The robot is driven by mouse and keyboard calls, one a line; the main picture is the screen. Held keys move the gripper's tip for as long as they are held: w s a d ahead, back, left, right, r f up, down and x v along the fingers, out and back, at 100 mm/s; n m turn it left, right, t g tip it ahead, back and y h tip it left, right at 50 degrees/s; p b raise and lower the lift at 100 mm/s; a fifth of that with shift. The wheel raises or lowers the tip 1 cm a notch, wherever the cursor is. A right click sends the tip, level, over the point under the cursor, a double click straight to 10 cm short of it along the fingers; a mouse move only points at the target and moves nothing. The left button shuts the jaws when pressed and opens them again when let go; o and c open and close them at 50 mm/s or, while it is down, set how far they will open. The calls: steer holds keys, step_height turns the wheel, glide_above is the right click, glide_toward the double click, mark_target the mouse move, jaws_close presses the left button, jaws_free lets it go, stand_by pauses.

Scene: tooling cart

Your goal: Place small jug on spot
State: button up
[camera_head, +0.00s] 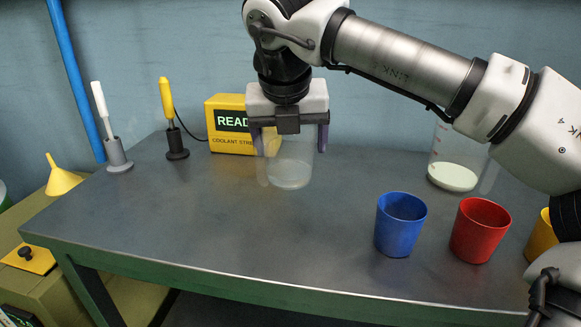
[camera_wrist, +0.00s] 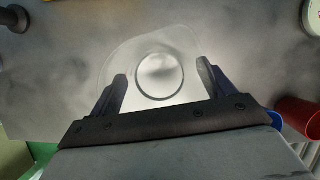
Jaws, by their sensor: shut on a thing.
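The small jug (camera_head: 290,172) is clear and see-through, and hangs upright between the fingers of my gripper (camera_head: 290,140). My gripper points down and is shut on the jug's sides. In the wrist view the jug (camera_wrist: 160,77) shows from above as a faint outline around a round base, between the two dark fingers (camera_wrist: 163,90). The jug is over the left-middle part of the tabletop; I cannot tell whether its base touches the surface. I cannot make out a marked spot in either view.
A yellow box with a READ display (camera_head: 228,142) stands behind the jug. Two probe-like tools in holders (camera_head: 115,150) (camera_head: 175,145) are at left. A larger clear jug (camera_head: 452,176), a blue cup (camera_head: 400,225) and a red cup (camera_head: 479,232) stand right. The front-left tabletop (camera_head: 190,225) is clear.

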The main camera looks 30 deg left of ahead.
mark_target(290, 163)
steer(key=shift+f+b, duration=0.55)
steer(key=shift+f, duration=1.45)
steer(key=shift+f, duration=0.2)
steer(key=o, duration=1)
steer(key=shift+o, duration=0.2)
steer(key=shift+r, duration=0.1)
